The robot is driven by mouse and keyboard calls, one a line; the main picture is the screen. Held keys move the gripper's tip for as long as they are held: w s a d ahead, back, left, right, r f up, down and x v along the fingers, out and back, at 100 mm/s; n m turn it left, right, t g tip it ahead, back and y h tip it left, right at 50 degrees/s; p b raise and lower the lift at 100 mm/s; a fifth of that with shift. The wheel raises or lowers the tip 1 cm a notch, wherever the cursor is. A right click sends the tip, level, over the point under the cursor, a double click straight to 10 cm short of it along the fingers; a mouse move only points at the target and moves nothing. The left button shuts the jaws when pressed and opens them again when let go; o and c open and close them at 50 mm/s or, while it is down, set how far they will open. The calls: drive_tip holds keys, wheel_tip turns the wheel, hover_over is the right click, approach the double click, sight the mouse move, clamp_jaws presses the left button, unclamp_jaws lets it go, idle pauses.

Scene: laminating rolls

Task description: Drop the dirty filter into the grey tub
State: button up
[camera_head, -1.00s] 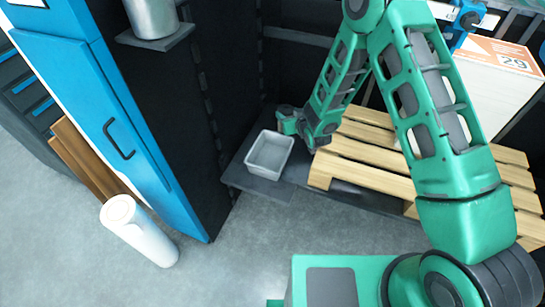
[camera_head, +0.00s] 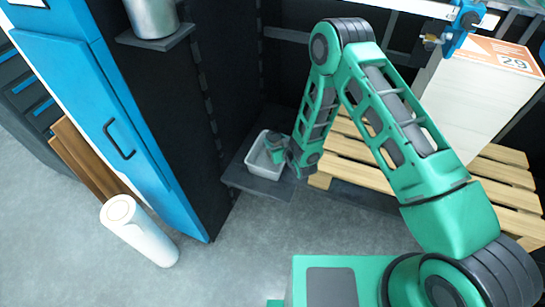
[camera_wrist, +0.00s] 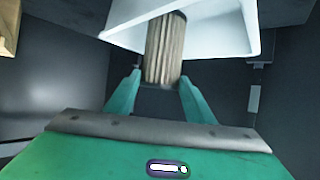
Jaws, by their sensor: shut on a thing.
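The dirty filter (camera_wrist: 163,52) is a brownish pleated cylinder in the wrist view, between the fingers of my gripper (camera_wrist: 160,85). My gripper is shut on its near end. The filter's far end overlaps the white-looking inside of the grey tub (camera_wrist: 118,33). In the head view the grey tub (camera_head: 253,171) sits on a low dark shelf, and my gripper (camera_head: 272,152) is over its opening. The filter cannot be made out in the head view, where my wrist hides part of the tub.
A wooden pallet (camera_head: 348,160) with a stack of white sheets stands right of the tub. A dark panel and blue cabinet (camera_head: 120,120) stand to the left. A white roll (camera_head: 140,232) stands on the floor. A metal can (camera_head: 153,16) is on a higher shelf.

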drive_tip(key=shift+f, duration=0.25)
drive_tip(key=o, duration=1.5)
drive_tip(key=shift+c, duration=0.2)
drive_tip(key=shift+s, duration=0.15)
drive_tip(key=v, duration=1)
drive_tip(key=shift+d+r, duration=0.15)
drive_tip(key=shift+d, duration=0.15)
